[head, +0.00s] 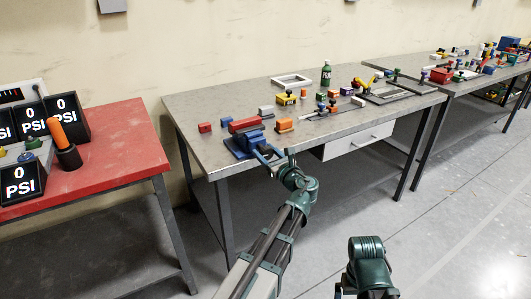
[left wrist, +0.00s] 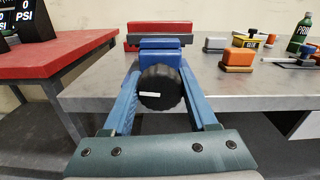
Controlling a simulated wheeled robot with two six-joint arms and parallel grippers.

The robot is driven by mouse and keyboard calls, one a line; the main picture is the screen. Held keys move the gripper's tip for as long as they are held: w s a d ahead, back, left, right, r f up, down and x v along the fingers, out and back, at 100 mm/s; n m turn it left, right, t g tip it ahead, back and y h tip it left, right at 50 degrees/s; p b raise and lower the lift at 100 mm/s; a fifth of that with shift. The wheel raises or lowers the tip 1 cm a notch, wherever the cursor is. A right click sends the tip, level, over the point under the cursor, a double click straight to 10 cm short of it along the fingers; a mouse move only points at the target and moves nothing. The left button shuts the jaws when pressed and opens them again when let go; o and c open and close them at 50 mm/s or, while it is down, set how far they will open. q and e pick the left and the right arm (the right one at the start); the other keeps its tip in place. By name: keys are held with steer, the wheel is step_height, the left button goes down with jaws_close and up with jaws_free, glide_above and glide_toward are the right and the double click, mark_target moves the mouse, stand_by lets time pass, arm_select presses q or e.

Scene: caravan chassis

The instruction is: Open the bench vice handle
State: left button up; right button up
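In the left wrist view the vice (left wrist: 160,45) is straight ahead. Its round black handle end (left wrist: 161,90), with a white mark, faces the camera. My left gripper (head: 267,154) is at the vice's front. Its two blue fingers (left wrist: 161,75) are spread, one on each side of the black handle end; I cannot tell whether they touch it. My right arm shows at the bottom of the head view, its gripper out of sight.
The grey workbench (head: 200,104) also holds an orange block (head: 284,126), a green bottle (head: 326,73) and several small tools. A red-topped table (head: 115,150) with PSI gauges stands at the left. A drawer (head: 358,141) hangs under the bench. The floor in front is clear.

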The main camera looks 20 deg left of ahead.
arm_select(q)
steer(key=c, duration=0.7)
steer(key=shift+n, duration=0.4)
steer(key=n, duration=1.3)
steer(key=shift+n, duration=2.7)
